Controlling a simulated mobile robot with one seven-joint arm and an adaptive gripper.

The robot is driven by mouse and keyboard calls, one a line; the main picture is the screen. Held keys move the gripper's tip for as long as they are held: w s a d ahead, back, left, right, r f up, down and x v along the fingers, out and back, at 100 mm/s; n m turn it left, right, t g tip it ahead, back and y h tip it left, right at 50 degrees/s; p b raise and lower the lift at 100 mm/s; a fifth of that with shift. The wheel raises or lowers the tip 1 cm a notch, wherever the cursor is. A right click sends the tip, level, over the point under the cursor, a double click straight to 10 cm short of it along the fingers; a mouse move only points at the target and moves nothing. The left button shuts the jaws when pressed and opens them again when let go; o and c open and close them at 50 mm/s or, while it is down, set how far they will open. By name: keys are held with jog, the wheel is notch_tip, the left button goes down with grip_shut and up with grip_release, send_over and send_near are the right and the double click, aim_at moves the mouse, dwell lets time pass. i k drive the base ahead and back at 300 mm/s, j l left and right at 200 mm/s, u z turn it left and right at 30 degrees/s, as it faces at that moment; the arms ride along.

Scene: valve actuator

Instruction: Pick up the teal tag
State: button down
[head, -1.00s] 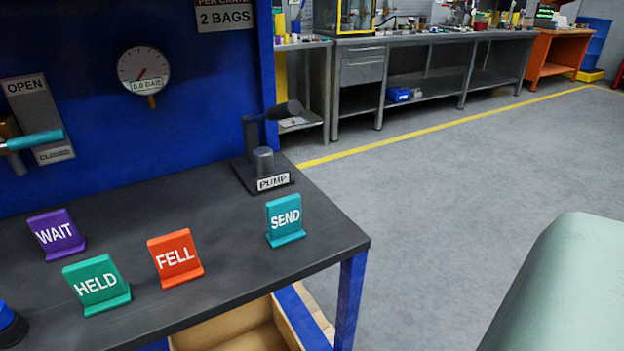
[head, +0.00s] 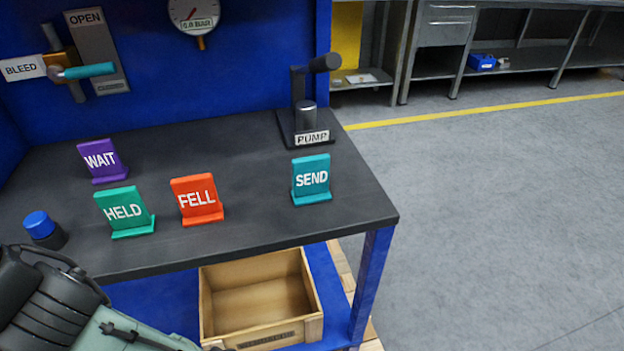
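The teal tag (head: 311,180), lettered SEND, stands upright on the dark bench top near its right end, in front of the pump. It is in full view and nothing touches it. A greener tag (head: 124,212) lettered HELD stands farther left near the front. Part of my arm, pale green with a black ribbed section, shows at the bottom left, well apart from the SEND tag. No gripper fingers show in the head view.
An orange FELL tag (head: 197,200) and a purple WAIT tag (head: 102,161) stand left of SEND. The pump (head: 306,115) stands behind it. A blue-topped button (head: 42,228) is at left. A wooden crate (head: 313,328) sits below the bench. Floor to the right is clear.

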aim_at(310, 174)
jog(key=k+l, duration=0.2)
jog(key=l, duration=0.15)
jog(key=k+l, duration=0.2)
jog(key=l, duration=0.15)
jog(key=k+l, duration=0.2)
jog(key=l, duration=0.15)
